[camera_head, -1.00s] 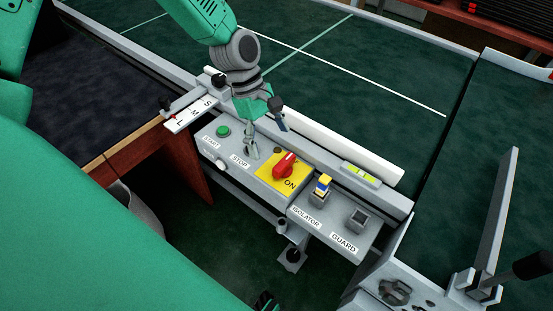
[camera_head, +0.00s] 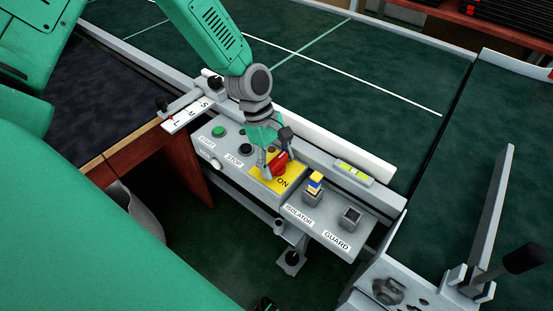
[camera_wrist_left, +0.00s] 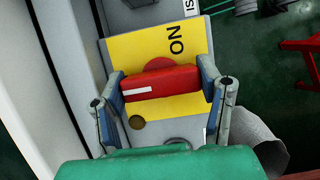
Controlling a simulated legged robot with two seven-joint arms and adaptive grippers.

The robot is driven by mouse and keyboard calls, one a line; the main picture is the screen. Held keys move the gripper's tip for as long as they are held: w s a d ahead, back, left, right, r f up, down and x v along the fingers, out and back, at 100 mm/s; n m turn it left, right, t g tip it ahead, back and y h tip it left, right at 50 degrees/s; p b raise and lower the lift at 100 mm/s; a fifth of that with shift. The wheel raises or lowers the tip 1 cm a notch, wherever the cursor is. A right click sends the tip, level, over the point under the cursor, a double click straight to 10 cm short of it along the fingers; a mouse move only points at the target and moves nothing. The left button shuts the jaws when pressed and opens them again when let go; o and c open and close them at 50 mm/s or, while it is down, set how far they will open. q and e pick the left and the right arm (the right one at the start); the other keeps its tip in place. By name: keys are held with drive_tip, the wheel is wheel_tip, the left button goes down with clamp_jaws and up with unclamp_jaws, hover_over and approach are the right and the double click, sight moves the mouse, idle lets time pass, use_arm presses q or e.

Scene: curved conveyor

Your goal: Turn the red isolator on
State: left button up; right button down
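The red isolator (camera_head: 279,164) is a rotary handle on a yellow plate (camera_head: 264,184) marked ON, on the grey control panel. In the left wrist view the red handle (camera_wrist_left: 165,84) lies across the picture, with a white mark on its left part. The ON lettering (camera_wrist_left: 176,40) is above it, to the right. My left gripper (camera_head: 280,162) is over the handle. In the wrist view its spread fingers (camera_wrist_left: 161,92) straddle the handle, one blue pad at each end. The pads look very close to the ends; I cannot tell whether they touch. My right gripper is not recognisable.
The panel also has a green START button (camera_head: 218,132), a dark STOP button (camera_head: 246,149) and a blue and yellow piece (camera_head: 315,184) by the isolator label. A white rail and the dark green conveyor (camera_head: 350,80) lie behind. A grey bracket (camera_head: 490,230) stands at the right.

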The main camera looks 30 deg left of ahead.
use_arm(q)
drive_tip(key=shift+w+d+r, duration=0.15)
drive_tip(key=shift+d+r, duration=0.25)
drive_tip(key=shift+d, duration=0.3)
drive_tip(key=shift+a+f, duration=0.1)
drive_tip(key=shift+a, duration=0.7)
use_arm(e)
drive_tip(key=shift+s+d+f, duration=0.1)
drive_tip(key=shift+d, duration=0.15)
use_arm(q)
drive_tip(key=m+g+p, duration=0.1)
drive_tip(key=m+p, duration=0.1)
drive_tip(key=m, duration=0.1)
drive_tip(key=shift+a, duration=0.1)
drive_tip(key=m+g+y+p, duration=0.1)
drive_tip(key=m+p, duration=0.1)
drive_tip(key=m, duration=0.4)
drive_tip(key=m+g+y+p, duration=0.1)
drive_tip(key=m, duration=0.2)
drive_tip(key=shift+m+g+y, duration=0.3)
drive_tip(key=m+y+p, duration=0.1)
drive_tip(key=m+y, duration=0.1)
drive_tip(key=m, duration=0.3)
use_arm(e)
wheel_tip(320, 180, up, 7)
drive_tip(key=shift+f, duration=0.2)
use_arm(q)
drive_tip(key=shift+m, duration=0.4)
use_arm(e)
drive_tip(key=shift+a, duration=0.1)
